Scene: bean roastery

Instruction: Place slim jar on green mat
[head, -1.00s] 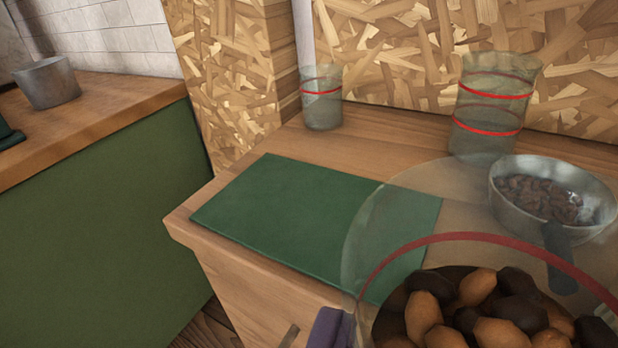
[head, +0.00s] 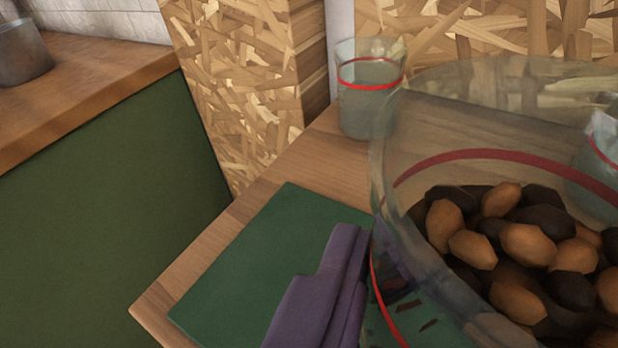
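A large clear glass jar with a red band and brown and dark lumps inside, which I take to be the slim jar (head: 520,245), fills the right of the view, close to the camera. My gripper (head: 372,262), with purple fingers, is at the jar's left wall and appears shut on it; the far finger is partly hidden behind the glass. The green mat (head: 265,255) lies flat on the wooden counter, left of and partly behind the jar. Some green shows through the jar's lower wall. The gap between jar base and mat cannot be seen.
A smaller glass jar with a red band (head: 369,105) stands at the back of the wooden counter (head: 300,165). Another glass vessel (head: 598,160) shows at the right edge. A metal pot (head: 22,52) stands on the separate left counter. The mat's left part is bare.

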